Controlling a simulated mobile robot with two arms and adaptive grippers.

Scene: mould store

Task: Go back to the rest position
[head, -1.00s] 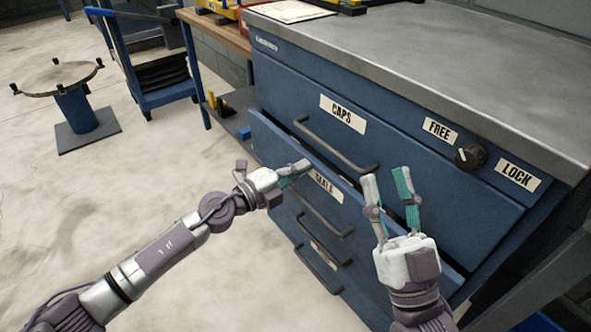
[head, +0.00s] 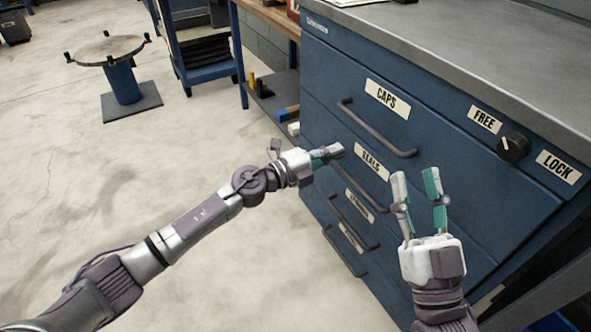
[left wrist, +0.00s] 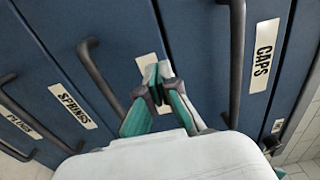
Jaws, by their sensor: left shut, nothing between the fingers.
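My left gripper (head: 334,151) is shut and empty, in front of the blue drawer cabinet (head: 450,190) beside the SEALS label (head: 374,166). In the left wrist view the closed fingertips (left wrist: 158,75) overlap a white label; whether they touch the drawer front I cannot tell. My right gripper (head: 416,178) is open and empty, fingers pointing up, in front of the cabinet at the right. The drawers look shut, their fronts flush.
The CAPS handle (head: 378,130) and lower handles stick out near my left gripper. A knob (head: 512,147) sits between the FREE and LOCK labels. A round stand (head: 122,82) and a blue cart (head: 205,60) stand at the back left. The floor at left is clear.

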